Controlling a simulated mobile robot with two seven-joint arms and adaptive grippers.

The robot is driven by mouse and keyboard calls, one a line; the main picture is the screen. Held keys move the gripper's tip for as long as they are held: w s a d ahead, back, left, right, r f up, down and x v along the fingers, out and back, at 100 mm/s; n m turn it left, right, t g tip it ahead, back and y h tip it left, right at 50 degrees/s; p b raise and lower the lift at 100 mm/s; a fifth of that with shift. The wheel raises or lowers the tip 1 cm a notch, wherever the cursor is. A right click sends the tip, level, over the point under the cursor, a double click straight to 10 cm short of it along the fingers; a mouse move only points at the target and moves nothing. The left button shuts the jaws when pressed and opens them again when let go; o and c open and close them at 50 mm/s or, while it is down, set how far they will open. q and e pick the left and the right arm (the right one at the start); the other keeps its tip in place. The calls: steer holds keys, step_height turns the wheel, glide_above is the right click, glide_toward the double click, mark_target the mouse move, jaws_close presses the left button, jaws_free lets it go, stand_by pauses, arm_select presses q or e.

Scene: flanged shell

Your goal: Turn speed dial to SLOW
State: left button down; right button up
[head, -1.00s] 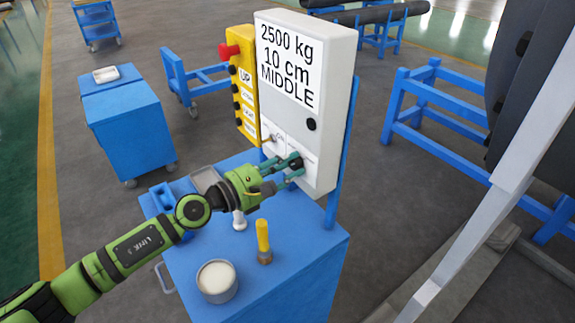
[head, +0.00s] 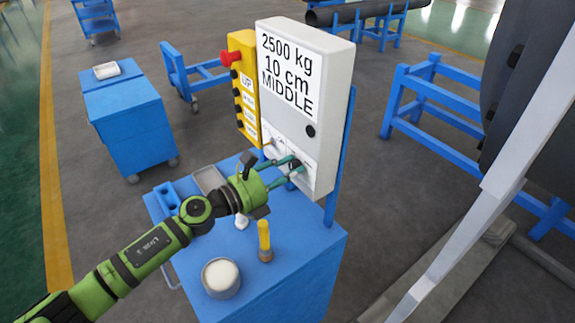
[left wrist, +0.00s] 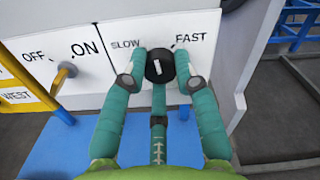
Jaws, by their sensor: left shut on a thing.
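The speed dial (left wrist: 160,66) is a round black knob with a white mark, on the white control box (head: 318,115). The mark stands nearly upright, between the SLOW label (left wrist: 125,44) on the left and the FAST label (left wrist: 190,39) on the right. My left gripper (left wrist: 160,84) has its teal fingers on both sides of the dial and is shut on it. In the head view, my left gripper (head: 292,167) reaches the lower front of the box and its fingers partly hide the dial. My right gripper is not in view.
An ON/OFF toggle (left wrist: 64,74) sits left of the dial. A yellow button panel (head: 244,90) with a red button adjoins the box. On the blue cart (head: 305,262) below are a round tin (head: 221,279) and a yellow-handled tool (head: 264,240).

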arm_select(q)
steer(key=n, duration=0.1)
steer(key=n+p, duration=0.1)
steer(key=n, duration=0.2)
steer(key=shift+r+p, duration=0.25)
steer(key=shift+p, duration=0.1)
steer(key=shift+w+n+p, duration=0.1)
steer(key=shift+n+p, duration=0.45)
steer(key=shift+n, duration=1.15)
steer(key=c, duration=0.9)
jaws_free()
steer(key=shift+c, duration=0.2)
steer(key=shift+f, duration=0.15)
steer(key=shift+a, duration=0.1)
steer(key=shift+s+a+f, duration=0.1)
steer(key=shift+s+a, duration=0.2)
steer(key=v, duration=1.1)
